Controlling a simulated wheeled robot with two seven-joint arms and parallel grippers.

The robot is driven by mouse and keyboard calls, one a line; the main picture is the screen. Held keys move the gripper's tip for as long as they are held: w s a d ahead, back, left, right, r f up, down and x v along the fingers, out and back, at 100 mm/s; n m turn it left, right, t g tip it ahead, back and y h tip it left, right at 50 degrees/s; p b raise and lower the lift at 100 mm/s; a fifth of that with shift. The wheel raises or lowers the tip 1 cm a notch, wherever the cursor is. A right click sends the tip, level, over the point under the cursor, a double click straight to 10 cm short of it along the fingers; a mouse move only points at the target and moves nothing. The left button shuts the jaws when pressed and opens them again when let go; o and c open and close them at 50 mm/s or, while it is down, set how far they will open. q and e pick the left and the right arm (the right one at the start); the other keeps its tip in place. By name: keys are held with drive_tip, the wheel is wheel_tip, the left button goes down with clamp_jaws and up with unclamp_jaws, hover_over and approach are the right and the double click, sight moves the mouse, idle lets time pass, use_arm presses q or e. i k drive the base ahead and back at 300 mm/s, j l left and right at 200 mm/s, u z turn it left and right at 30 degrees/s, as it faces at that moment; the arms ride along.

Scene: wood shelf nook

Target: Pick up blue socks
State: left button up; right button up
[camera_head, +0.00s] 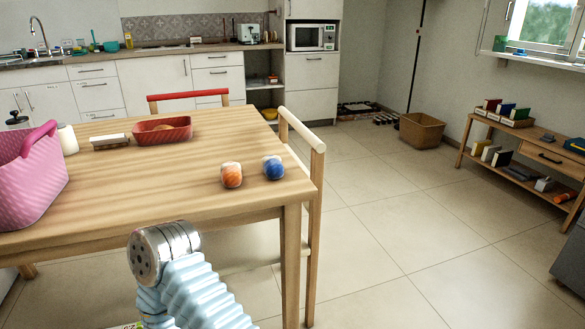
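The blue socks (273,168) look like a small rolled ball, blue with a paler top. They lie on the wooden table (120,193), near its right edge. An orange rolled ball (231,174) of like size sits just left of them, with a small gap between. A part of my arm with a pale blue ribbed sleeve and a metal end rises from the bottom, in front of the table's near edge and apart from the socks. No gripper fingers show, so neither gripper is in view. Nothing covers the blue socks.
A pink basket (30,178), a red tray (162,130) and a small brown-and-white item (110,140) stand on the table. A wooden chair (303,140) is at its right side, close to the socks. The tiled floor to the right is open, with a woven basket (421,131) farther back.

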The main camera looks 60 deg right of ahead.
sight(272, 166)
drive_tip(key=k+j+z, duration=0.15)
drive_tip(key=z, duration=1.9)
drive_tip(key=u, duration=0.45)
drive_tip(key=l+u, duration=1)
